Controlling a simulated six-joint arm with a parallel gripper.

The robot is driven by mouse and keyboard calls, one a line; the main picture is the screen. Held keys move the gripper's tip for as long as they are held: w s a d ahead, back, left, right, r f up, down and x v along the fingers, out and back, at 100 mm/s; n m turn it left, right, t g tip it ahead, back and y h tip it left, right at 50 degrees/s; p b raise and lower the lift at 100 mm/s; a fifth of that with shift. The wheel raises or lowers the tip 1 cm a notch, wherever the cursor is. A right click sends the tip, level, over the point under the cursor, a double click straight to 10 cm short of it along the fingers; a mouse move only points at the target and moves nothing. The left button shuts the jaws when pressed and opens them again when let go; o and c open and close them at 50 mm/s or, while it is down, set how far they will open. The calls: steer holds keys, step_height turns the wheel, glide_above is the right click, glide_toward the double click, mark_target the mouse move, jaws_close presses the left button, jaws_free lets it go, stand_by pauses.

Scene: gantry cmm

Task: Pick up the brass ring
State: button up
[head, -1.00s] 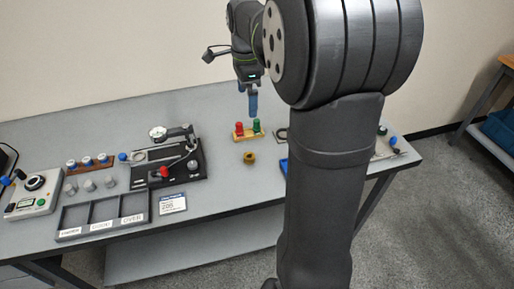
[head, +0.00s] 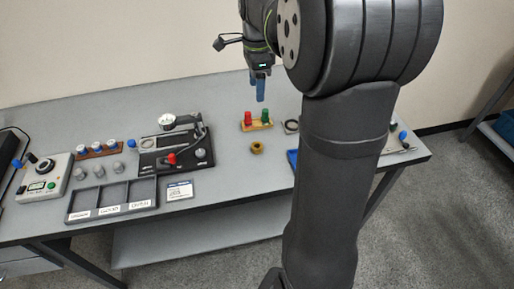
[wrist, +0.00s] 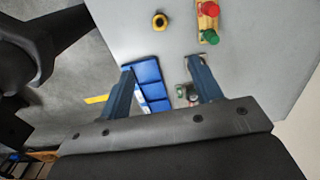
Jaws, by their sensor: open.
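The brass ring (head: 256,147) lies flat on the grey table, in front of a small wooden stand (head: 257,125) that holds a red piece and a green piece. In the wrist view the ring (wrist: 160,20) is near the top, beyond the fingertips and between their lines. My gripper (head: 259,88) points down above the table, behind and above the stand. In the wrist view my gripper (wrist: 160,67) is open and empty, with its two blue fingers well apart. Nothing hides the ring in either view.
A blue tray (wrist: 151,85) lies on the table to the right of the ring. A labelled three-compartment tray (head: 112,200), a black gauge fixture (head: 175,150) and a control box (head: 44,178) stand to the left. Bare table surrounds the ring. My arm hides part of the table's right side.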

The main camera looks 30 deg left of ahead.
steer(key=shift+f, duration=0.1)
steer(key=n+h, duration=0.1)
steer(key=n, duration=2.1)
glide_toward(257, 143)
steer(key=shift+n+g, duration=0.3)
steer(key=f, duration=0.3)
steer(key=d+f, duration=0.1)
steer(key=f, duration=0.2)
steer(key=s+f, duration=0.1)
steer(key=f, duration=0.2)
steer(key=shift+d, duration=0.2)
steer(key=shift+c, duration=0.2)
steer(key=c, duration=1.1)
